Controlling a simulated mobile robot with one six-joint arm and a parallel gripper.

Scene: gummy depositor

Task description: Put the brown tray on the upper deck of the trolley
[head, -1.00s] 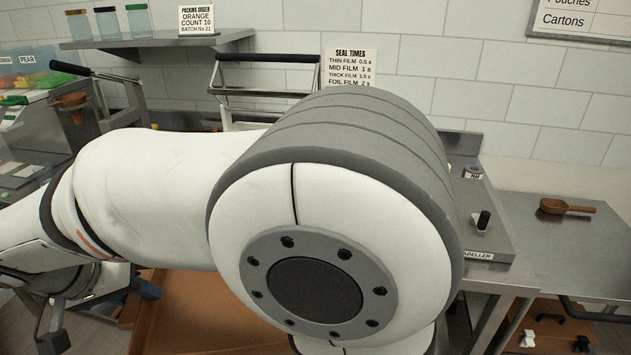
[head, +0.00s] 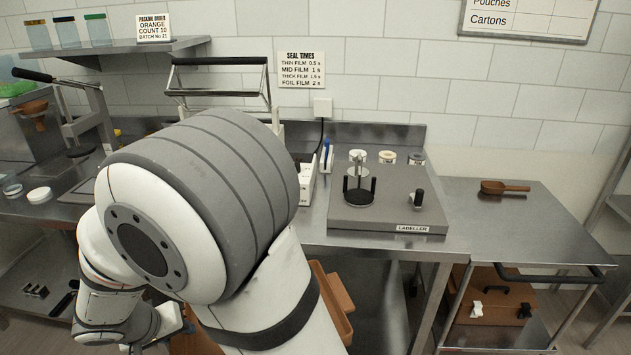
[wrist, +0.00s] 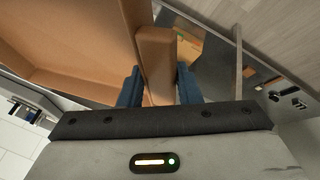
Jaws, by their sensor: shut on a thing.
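The brown tray (wrist: 75,45) fills the upper left of the wrist view. My gripper (wrist: 158,88) is shut on the tray's rim, with a dark blue finger on each side. In the head view, my arm hides most of the tray, and only its right end (head: 335,303) shows, below counter height. The steel trolley stands at the right in the head view. Its upper deck (head: 530,222) carries a brown scoop (head: 505,187) near the back and is otherwise bare. The gripper is mostly hidden in the head view.
The labeller (head: 385,205) sits on the counter left of the trolley. A brown case (head: 495,300) rests on the trolley's lower deck. A dark push handle (head: 545,277) runs along the trolley's front. A shelving rack (head: 615,205) stands at the far right.

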